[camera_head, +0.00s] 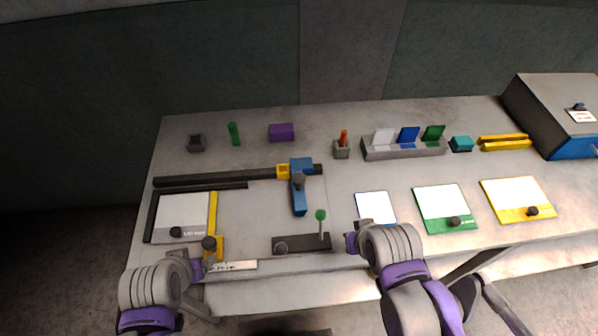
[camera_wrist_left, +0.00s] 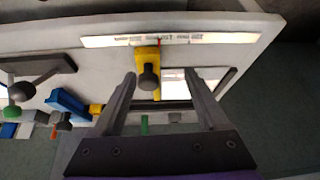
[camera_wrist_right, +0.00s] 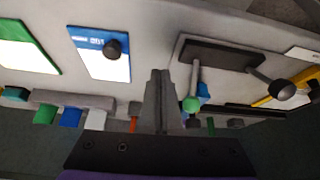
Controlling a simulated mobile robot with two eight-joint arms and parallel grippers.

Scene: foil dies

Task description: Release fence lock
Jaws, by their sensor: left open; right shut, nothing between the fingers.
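The yellow fence (camera_head: 212,212) runs along the right edge of a white sheet with a dark knob. Its front block carries a dark round lock knob (camera_head: 208,243). In the left wrist view, the fence block (camera_wrist_left: 147,56) and lock knob (camera_wrist_left: 149,77) appear between the spread fingers of my left gripper (camera_wrist_left: 160,75). It is open and empty. I cannot tell how far its fingers are from the knob. My right gripper (camera_wrist_right: 159,73) is shut and empty, to the right of the green-topped lever (camera_head: 320,215), which stands on a dark base (camera_head: 290,246).
A ruler strip (camera_head: 238,266) lies at the table's front edge. A blue arm (camera_head: 299,198) hangs from the dark back rail (camera_head: 225,178). Blue, green (camera_head: 445,208) and yellow (camera_head: 517,199) trays lie right. A card rack (camera_head: 405,150) and small blocks stand behind.

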